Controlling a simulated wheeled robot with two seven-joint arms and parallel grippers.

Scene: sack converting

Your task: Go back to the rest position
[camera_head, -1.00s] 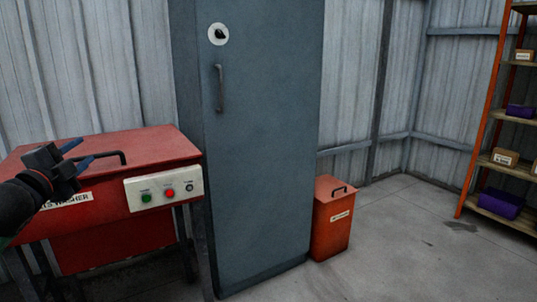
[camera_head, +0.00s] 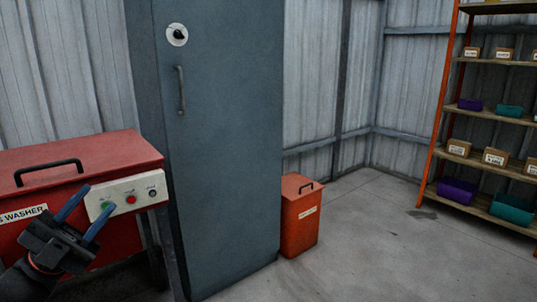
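My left gripper (camera_head: 82,212) is at the lower left, in front of the red parts washer (camera_head: 95,156). Its two blue fingers are apart with nothing between them, and they point up toward the washer's control panel (camera_head: 127,195). The fingertips overlap the panel's left part in the picture; I cannot tell whether they touch it. The washer's lid is shut, with a black handle on top. My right gripper is not in the view.
A tall grey-blue cabinet (camera_head: 222,140) with a shut door stands right of the washer. A red lidded bin (camera_head: 300,216) stands beside it. An orange-framed shelf (camera_head: 441,125) with boxes and coloured bins is at the right. The concrete floor (camera_head: 390,245) between is clear.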

